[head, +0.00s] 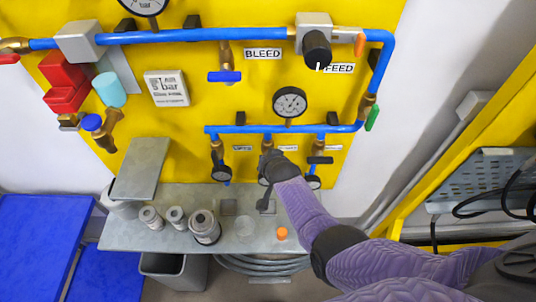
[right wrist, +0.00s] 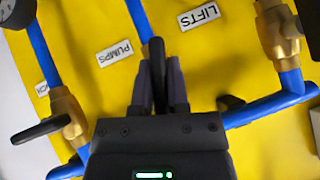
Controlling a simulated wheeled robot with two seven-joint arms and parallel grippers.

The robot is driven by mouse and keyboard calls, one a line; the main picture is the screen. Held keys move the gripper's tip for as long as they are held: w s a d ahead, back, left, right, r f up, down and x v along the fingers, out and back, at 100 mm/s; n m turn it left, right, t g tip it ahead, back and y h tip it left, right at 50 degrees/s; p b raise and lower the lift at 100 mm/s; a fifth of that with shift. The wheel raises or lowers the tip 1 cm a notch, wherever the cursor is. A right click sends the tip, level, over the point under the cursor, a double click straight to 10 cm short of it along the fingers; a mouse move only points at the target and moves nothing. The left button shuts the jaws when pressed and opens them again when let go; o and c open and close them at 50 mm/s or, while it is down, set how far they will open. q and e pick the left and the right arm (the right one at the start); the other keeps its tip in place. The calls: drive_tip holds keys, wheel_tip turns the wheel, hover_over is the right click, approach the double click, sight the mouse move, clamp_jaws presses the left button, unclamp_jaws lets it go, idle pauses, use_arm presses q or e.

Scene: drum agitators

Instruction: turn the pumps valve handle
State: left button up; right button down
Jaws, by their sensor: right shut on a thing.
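The pumps valve handle (right wrist: 157,47) is black and shows between my right gripper's fingertips in the right wrist view. My right gripper (right wrist: 159,75) is shut on it, in front of the middle branch of the blue pipe. The PUMPS label (right wrist: 115,53) is beside this branch. In the head view my right gripper (head: 267,167) is at the middle valve of the lower pipe and hides most of that valve. The valve body is also mostly hidden by the gripper in the wrist view. My left gripper is not in view.
Neighbouring black handles are on the left (head: 217,153) and right (head: 320,160) branches. A pressure gauge (head: 290,102) sits above. A grey shelf (head: 130,236) below holds several metal fittings. A yellow frame (head: 440,160) stands at the right, near my arm.

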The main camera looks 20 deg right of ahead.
drive_tip(key=shift+f+n+g+h+b, duration=0.15)
drive_tip(key=shift+n+g+h+b, duration=0.25)
drive_tip(key=shift+h, duration=0.3)
drive_tip(key=shift+n+h+b, duration=0.3)
drive_tip(key=shift+h+b, duration=0.2)
drive_tip(key=shift+b, duration=0.05)
drive_tip(key=c, duration=0.6)
unclamp_jaws()
drive_tip(key=shift+r, duration=0.25)
